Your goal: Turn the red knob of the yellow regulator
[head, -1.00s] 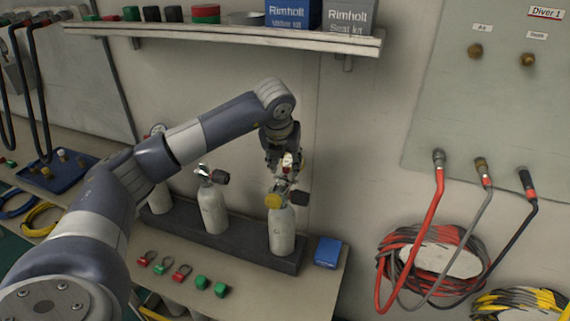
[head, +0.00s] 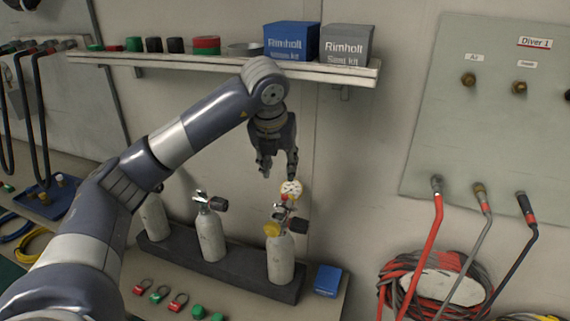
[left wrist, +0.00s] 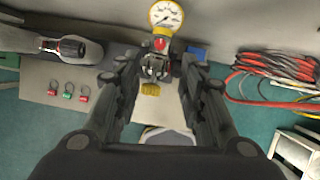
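The yellow regulator sits on the rightmost white cylinder (head: 281,262). Its yellow-rimmed gauge (head: 291,188) stands on top, and a yellow part (head: 272,229) shows lower at the front. A small red part (left wrist: 159,43), which looks like the red knob, shows just below the gauge in the left wrist view; it is tiny in the head view. My left gripper (head: 278,174) points down just above the gauge, its fingers apart and nothing between them. The left wrist view shows both fingers (left wrist: 157,66) spread either side of the regulator body. My right gripper is out of view.
Two other cylinders (head: 211,240) stand in the dark rack (head: 225,266) to the left. A blue box (head: 328,280) lies to the right. The shelf (head: 215,69) is above, close to my left arm. Coiled hoses (head: 435,278) hang at right.

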